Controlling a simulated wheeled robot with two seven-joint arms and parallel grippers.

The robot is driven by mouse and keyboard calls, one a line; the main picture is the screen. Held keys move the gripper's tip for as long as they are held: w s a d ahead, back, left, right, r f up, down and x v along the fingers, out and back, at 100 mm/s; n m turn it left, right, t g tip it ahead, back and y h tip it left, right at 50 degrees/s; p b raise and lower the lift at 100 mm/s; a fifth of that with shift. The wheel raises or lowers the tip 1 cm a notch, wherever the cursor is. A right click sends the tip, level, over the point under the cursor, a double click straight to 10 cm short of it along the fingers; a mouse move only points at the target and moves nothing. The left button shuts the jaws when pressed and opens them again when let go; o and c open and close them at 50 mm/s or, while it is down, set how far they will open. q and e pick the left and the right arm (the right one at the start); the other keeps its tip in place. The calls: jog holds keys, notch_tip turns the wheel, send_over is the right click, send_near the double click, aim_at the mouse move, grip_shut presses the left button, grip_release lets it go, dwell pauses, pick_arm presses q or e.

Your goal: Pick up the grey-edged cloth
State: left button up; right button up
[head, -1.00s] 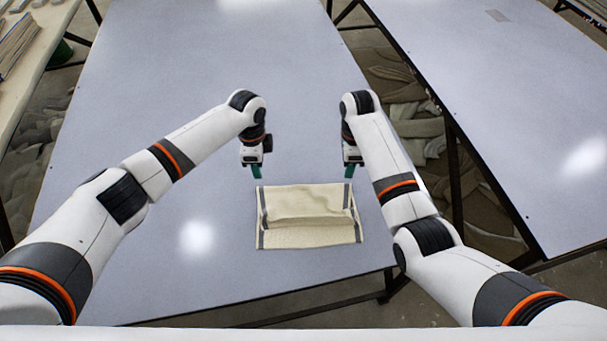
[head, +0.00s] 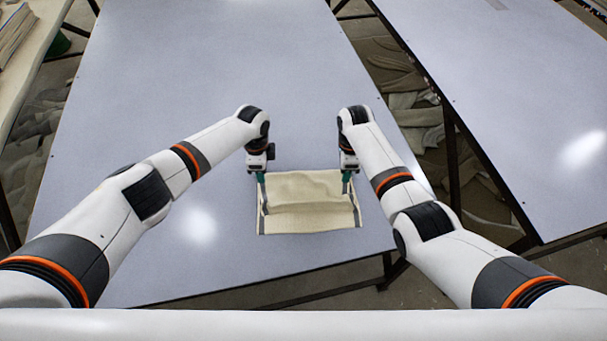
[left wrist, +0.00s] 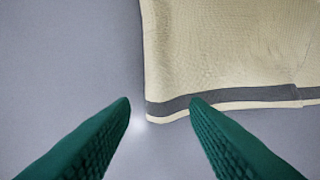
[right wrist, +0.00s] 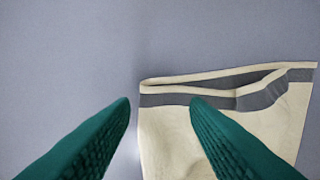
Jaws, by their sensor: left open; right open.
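The cream cloth with grey edge stripes (head: 308,215) lies folded on the table, near its front edge. My left gripper (head: 261,178) is at the cloth's far left corner. In the left wrist view its open green fingers (left wrist: 160,102) straddle the corner of the cloth (left wrist: 225,55), with one finger over the grey stripe and one over bare table. My right gripper (head: 347,176) is at the far right corner. In the right wrist view its open fingers (right wrist: 160,102) are on either side of the cloth's edge (right wrist: 180,125), where the folded layers gape. Neither gripper holds cloth.
The grey-white table (head: 200,80) is bare around the cloth. A second table (head: 500,100) stands to the right across a gap, with crumpled cloths (head: 405,95) on the floor between. Another table (head: 25,75) is at the far left.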

pick_arm(q)
jog(key=shift+f+b, duration=0.65)
jog(key=shift+b, duration=0.05)
pick_arm(e)
jog(key=shift+f, duration=0.7)
jog(key=shift+f, duration=0.15)
pick_arm(q)
jog(key=shift+c, duration=0.4)
pick_arm(e)
jog(key=shift+c, duration=0.4)
pick_arm(q)
grip_shut()
pick_arm(e)
jog(key=shift+s, duration=0.1)
grip_shut()
pick_arm(q)
jog(key=shift+s, duration=0.1)
